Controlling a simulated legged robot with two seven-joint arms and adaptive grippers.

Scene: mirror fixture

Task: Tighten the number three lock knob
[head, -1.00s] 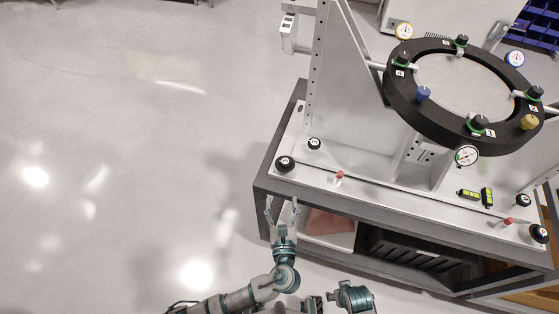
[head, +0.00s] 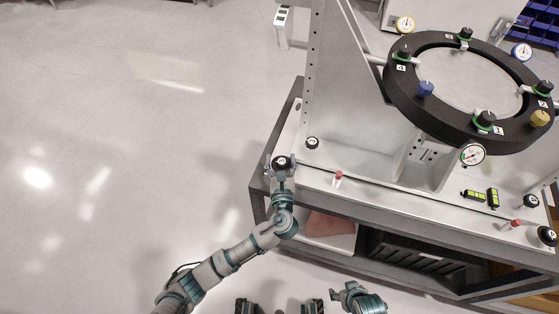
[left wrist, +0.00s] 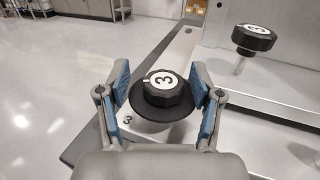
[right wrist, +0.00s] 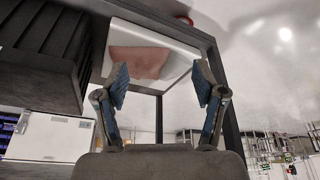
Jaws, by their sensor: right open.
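The number three lock knob (left wrist: 162,88) is black with a white "3" disc on top and a wide round flange. It is at the near left corner of the fixture's base plate, beside a printed "3", and shows in the head view (head: 281,162). My left gripper (left wrist: 160,88) is open, with its blue-padded fingers on either side of the knob. I cannot tell if they touch it. In the head view the left gripper (head: 281,170) is at that corner. My right gripper (right wrist: 160,82) is open and empty, low in front of the cart.
Another black knob marked "3" (left wrist: 254,37) stands on a post just behind; it also shows in the head view (head: 312,143). A red-topped pin (head: 338,176) is to the right. The black ring (head: 400,95) overhangs the base on the right. Floor at left is clear.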

